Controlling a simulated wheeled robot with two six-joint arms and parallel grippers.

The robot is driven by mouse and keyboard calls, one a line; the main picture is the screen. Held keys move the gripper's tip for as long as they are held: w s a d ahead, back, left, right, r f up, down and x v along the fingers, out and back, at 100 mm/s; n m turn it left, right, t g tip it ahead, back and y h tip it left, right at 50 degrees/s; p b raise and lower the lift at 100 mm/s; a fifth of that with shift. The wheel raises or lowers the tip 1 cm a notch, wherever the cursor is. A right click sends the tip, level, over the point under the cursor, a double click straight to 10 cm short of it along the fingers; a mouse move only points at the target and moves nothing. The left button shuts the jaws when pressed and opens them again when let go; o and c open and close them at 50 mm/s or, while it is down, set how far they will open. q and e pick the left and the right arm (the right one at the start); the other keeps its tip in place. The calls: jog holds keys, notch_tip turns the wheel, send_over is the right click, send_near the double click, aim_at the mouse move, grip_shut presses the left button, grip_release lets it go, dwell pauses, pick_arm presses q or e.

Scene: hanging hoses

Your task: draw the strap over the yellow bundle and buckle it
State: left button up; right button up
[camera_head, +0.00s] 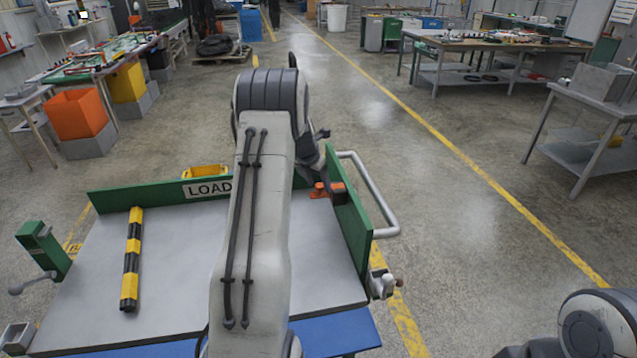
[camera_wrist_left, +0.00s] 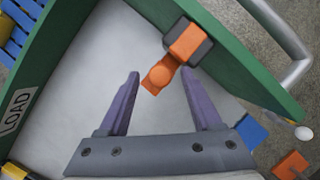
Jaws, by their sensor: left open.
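My left gripper (camera_head: 312,165) is over the far right corner of the table, partly hidden by my own arm. In the left wrist view it (camera_wrist_left: 160,75) is open, with nothing between its purple fingers. An orange tab with a round end (camera_wrist_left: 160,76) sticks out from a dark-and-orange block (camera_wrist_left: 187,42) at the green wall, just beyond the fingertips. Orange parts (camera_head: 320,190) also show in that corner in the head view. A yellow-and-black striped bar (camera_head: 131,260) lies at the table's left. I cannot make out a strap or a clear yellow bundle. My right gripper is not in view.
The grey tabletop (camera_head: 175,290) has a green back wall marked LOAD (camera_head: 207,189) and a green right wall (camera_head: 352,225). A metal handle (camera_head: 375,195) sticks out at the right. A green post with a lever (camera_head: 42,250) stands left. Much of the tabletop is clear.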

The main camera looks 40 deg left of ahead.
pick_arm(q)
grip_shut()
dwell(0.3)
jog(key=shift+d, duration=0.1)
dwell(1.0)
